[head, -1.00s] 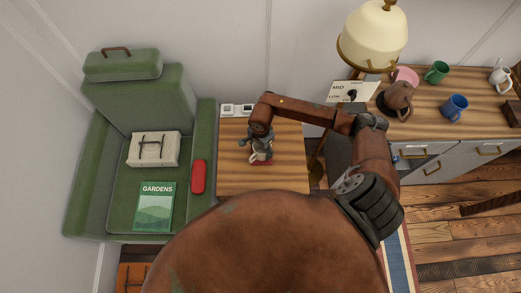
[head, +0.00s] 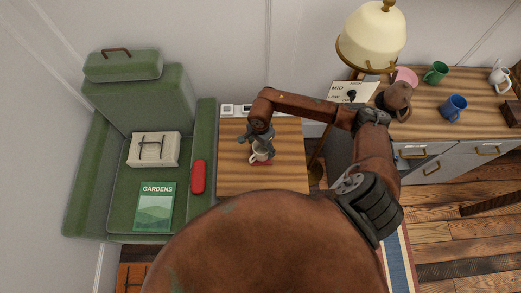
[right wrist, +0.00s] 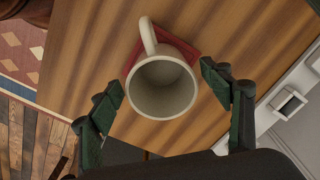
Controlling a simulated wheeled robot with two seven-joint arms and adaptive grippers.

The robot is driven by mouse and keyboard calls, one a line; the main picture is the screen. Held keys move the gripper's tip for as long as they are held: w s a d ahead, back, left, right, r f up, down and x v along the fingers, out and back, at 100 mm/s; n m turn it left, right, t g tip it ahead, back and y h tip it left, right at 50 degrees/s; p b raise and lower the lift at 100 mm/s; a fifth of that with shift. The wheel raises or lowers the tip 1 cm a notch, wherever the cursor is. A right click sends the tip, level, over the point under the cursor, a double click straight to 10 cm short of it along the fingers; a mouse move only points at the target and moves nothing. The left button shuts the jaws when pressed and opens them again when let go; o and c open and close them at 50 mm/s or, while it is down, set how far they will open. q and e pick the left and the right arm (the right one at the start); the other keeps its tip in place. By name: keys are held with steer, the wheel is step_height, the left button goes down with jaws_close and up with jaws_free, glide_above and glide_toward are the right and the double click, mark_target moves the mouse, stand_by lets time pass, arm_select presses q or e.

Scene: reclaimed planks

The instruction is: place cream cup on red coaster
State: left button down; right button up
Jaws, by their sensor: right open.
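The cream cup (right wrist: 160,88) stands upright on the red coaster (right wrist: 186,47) in the right wrist view, its handle pointing to the top. The coaster shows from under the cup on the upper side. In the head view the cup (head: 258,156) and the coaster (head: 263,164) are on the small wooden table, partly hidden by my gripper. My right gripper (right wrist: 166,103) is open, with one finger on each side of the cup and gaps between the fingers and the cup. It also shows just above the cup in the head view (head: 257,143). My left gripper is not in view.
The small table (head: 240,182) is otherwise mostly bare, with white boxes (head: 237,109) at its back. A green armchair (head: 150,100) stands left. A counter at right holds a blue cup (head: 453,107), a green cup (head: 435,73) and a lamp (head: 372,40) stands beside it.

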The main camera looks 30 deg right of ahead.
step_height(320, 180, up, 9)
steer(key=shift+p, duration=0.35)
steer(key=shift+r, duration=0.1)
steer(key=shift+a, duration=0.1)
